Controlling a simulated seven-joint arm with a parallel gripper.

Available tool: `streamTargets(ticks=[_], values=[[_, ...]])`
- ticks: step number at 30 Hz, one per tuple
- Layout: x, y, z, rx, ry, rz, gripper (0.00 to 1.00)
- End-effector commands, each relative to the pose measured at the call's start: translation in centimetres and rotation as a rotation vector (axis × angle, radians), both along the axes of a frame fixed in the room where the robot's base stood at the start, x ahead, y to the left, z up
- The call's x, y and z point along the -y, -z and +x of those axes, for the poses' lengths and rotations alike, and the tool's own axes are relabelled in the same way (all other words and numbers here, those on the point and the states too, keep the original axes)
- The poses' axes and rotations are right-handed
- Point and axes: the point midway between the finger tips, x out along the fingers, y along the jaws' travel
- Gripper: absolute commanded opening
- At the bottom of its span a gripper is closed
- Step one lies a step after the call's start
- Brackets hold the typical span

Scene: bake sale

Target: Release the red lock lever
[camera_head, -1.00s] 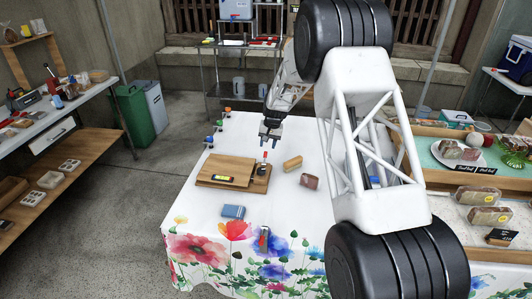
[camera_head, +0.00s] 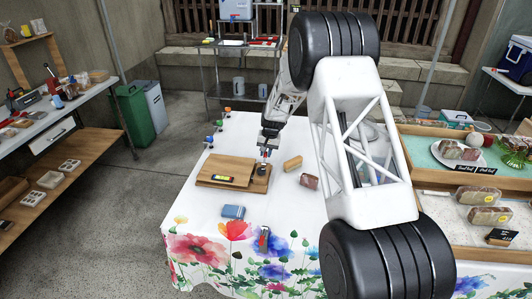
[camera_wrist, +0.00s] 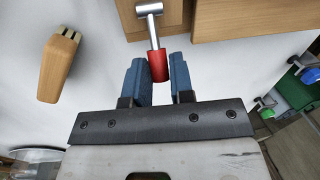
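The red lock lever (camera_wrist: 158,66) has a red grip on a metal shaft, fixed to a small wooden block (camera_wrist: 170,17) at the top of the wrist view. A yellow level-like strip (camera_head: 222,178) lies on that board.
A wooden block (camera_head: 292,163) and a reddish-brown piece (camera_head: 309,181) lie right of the board. A blue box (camera_head: 233,211) lies in front. Several small coloured knobs stand along the table's left edge. A wooden display tray (camera_head: 430,173) is at the right.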

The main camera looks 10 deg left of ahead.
Motion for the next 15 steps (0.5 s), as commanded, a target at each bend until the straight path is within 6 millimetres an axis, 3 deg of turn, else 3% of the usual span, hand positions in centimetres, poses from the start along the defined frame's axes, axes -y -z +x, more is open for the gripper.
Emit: streamTargets(ticks=[1,4,15], values=[[0.01,0.0,0.0,0.0,0.0,0.0,0.14],[0.0,-0.01,0.0,0.0,0.0,0.0,0.0],[0.03,-0.16,-0.12,0.02,-0.001,0.0,0.0]])
